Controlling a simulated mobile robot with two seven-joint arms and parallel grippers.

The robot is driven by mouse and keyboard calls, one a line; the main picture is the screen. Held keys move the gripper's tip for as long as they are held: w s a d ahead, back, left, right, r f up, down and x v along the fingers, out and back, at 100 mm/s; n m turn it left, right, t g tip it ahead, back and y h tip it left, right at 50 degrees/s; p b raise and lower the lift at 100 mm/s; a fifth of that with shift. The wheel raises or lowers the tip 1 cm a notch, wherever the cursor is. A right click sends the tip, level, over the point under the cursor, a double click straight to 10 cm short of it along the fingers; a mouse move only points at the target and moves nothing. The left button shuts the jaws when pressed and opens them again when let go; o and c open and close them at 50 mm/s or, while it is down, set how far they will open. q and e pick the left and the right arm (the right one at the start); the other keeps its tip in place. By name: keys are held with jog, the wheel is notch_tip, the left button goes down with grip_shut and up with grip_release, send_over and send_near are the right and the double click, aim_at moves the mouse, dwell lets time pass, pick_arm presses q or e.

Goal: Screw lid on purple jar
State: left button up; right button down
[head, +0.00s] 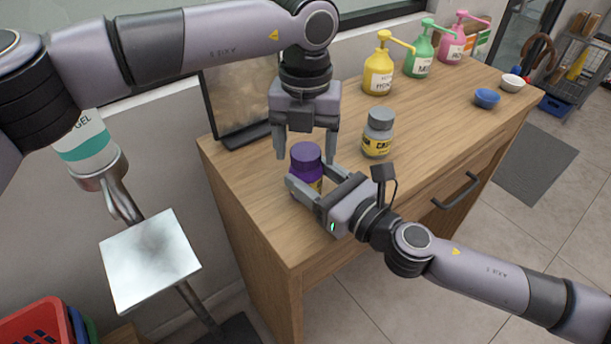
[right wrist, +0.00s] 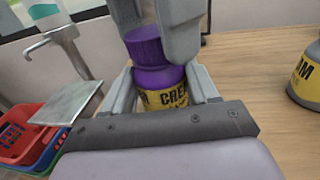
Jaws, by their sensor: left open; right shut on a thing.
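The purple jar (head: 316,186) stands upright on the wooden counter, with a yellow label that reads "CRE" in the right wrist view (right wrist: 163,95). A purple lid (head: 306,154) sits on its top; I cannot tell how tightly it is seated. My right gripper (head: 305,187) is shut on the jar's body from the front right. My left gripper (head: 306,148) points down above the jar, its fingers open and spread to either side of the lid. In the right wrist view the left fingers partly hide the lid (right wrist: 145,46).
A grey jar with a yellow label (head: 378,134) stands right of the purple jar. A dark-framed board (head: 242,95) stands behind left. The counter's right middle is clear.

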pick_arm(q)
jog(key=c, duration=1.1)
jog(key=m, duration=1.4)
jog(key=shift+m, duration=0.3)
jog(key=o, duration=1.3)
jog(key=shift+c, duration=0.2)
notch_tip(320, 180, up, 12)
pick_arm(e)
jog(key=shift+c, duration=1)
grip_release()
